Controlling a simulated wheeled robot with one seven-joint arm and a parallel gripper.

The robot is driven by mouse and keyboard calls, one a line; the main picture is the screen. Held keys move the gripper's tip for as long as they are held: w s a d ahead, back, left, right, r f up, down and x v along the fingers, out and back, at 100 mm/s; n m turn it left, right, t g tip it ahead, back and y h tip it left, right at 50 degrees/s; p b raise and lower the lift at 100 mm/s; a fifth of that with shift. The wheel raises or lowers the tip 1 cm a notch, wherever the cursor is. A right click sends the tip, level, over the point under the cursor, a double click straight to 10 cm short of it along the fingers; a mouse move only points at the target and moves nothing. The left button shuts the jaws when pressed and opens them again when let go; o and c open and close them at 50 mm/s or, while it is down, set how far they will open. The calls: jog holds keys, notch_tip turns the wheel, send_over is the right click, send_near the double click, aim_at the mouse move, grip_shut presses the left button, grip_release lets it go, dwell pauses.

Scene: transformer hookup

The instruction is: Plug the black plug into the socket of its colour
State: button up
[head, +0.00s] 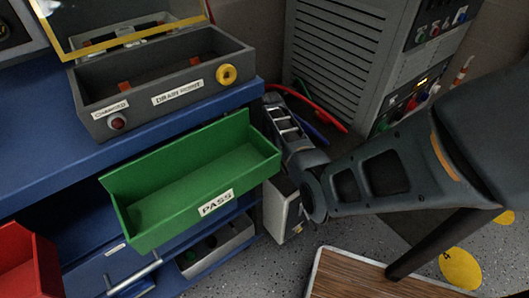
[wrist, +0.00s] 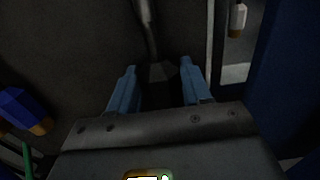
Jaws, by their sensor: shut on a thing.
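In the wrist view my gripper (wrist: 160,82) has its two blue fingers closed on the sides of a black plug (wrist: 160,74). A grey cable (wrist: 149,28) runs up from the plug. The plug's lower end is dark and partly hidden by the gripper body. In the head view my arm reaches in from the right, and the fingers and black plug cannot be made out. The grey louvred cabinet (head: 331,50) has small coloured fittings on its right face, in an upper panel (head: 436,28) and a lower one (head: 398,112). I cannot tell which is the black socket.
A blue plug (wrist: 22,106) and a white plug (wrist: 237,20) flank my gripper. Red (head: 322,112) and blue cables lie by the cabinet. A blue bench (head: 40,160) carries a grey box (head: 165,98); a green tray (head: 190,185) marked PASS is beside it. A wooden board (head: 350,278) lies below.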

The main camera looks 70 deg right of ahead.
jog(key=shift+r+p, duration=3.05)
